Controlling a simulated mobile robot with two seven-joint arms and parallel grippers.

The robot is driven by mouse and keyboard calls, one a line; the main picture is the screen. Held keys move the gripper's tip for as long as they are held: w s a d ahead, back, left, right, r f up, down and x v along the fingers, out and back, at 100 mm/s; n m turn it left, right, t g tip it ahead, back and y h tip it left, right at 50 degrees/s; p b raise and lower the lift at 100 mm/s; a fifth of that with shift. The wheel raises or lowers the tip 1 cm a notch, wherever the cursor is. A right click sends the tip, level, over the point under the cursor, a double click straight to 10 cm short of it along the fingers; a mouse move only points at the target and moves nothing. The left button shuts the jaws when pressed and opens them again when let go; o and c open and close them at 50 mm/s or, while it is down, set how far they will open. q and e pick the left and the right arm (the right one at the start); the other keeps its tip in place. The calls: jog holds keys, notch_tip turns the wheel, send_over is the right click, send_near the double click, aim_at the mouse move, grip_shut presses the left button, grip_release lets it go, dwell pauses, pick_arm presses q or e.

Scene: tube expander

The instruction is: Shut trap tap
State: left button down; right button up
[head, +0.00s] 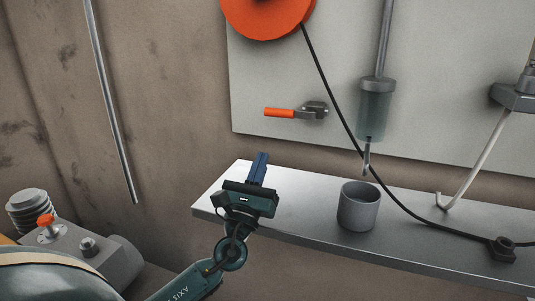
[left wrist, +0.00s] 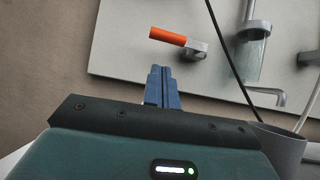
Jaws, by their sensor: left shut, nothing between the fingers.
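The trap tap is a small metal valve with an orange lever handle (head: 279,113) on the pale wall panel. The lever lies level and points left from the grey valve body (head: 316,109). In the left wrist view the orange handle (left wrist: 168,36) is just above and beyond my fingertips, apart from them. My left gripper (head: 260,160) is shut and empty, above the left end of the metal shelf, below and left of the tap. Its blue fingers (left wrist: 162,75) are pressed together. My right gripper is not in view.
A grey cup (head: 359,206) stands on the metal shelf (head: 300,215), right of my left gripper. Above it hangs a clear trap cylinder (head: 375,110) with a spout. A black cable (head: 345,120) runs down from an orange wheel (head: 265,15). A machine with an orange knob (head: 45,221) is lower left.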

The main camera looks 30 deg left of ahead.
aim_at(288, 113)
pick_arm(q)
jog(key=p+x, duration=0.2)
jog(key=x, duration=0.7)
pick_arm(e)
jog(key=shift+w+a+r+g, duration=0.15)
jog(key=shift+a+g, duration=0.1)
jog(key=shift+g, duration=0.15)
pick_arm(q)
jog(key=shift+s+r+m, duration=0.15)
jog(key=shift+r+m, duration=0.05)
jog(key=shift+m, duration=0.1)
